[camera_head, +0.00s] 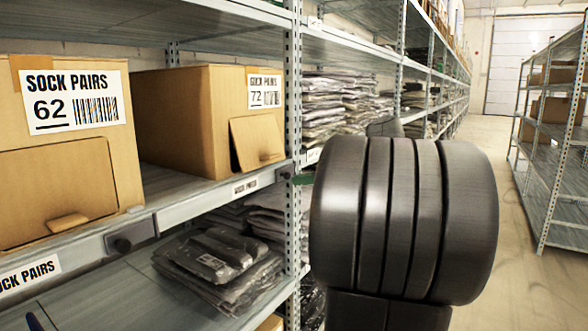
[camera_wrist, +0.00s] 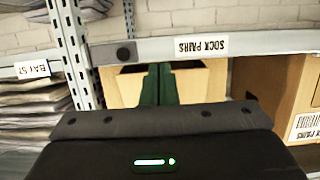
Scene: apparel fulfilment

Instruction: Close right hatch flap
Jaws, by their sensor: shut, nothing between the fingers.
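The right carton, marked SOCK PAIRS 72 (camera_head: 180,120), stands on the middle shelf. Its front hatch flap (camera_head: 258,141) sits tilted, standing slightly off the front face. In the wrist view, which is upside down, this carton's tan front (camera_wrist: 205,87) lies behind my fingers. My gripper (camera_wrist: 163,68) has two dark green fingers close together, with nothing seen between them. In the head view a bit of green finger (camera_head: 303,180) shows by the shelf post, right of and below the flap. My arm hides the rest. Contact with the flap cannot be told.
A left carton marked 62 (camera_head: 70,190) has its front panel nearly flush. The shelf lip (camera_head: 215,198) runs below the cartons, and a perforated post (camera_head: 292,120) stands right of them. Bagged garments (camera_head: 220,268) lie below. The aisle (camera_head: 515,255) is clear at right.

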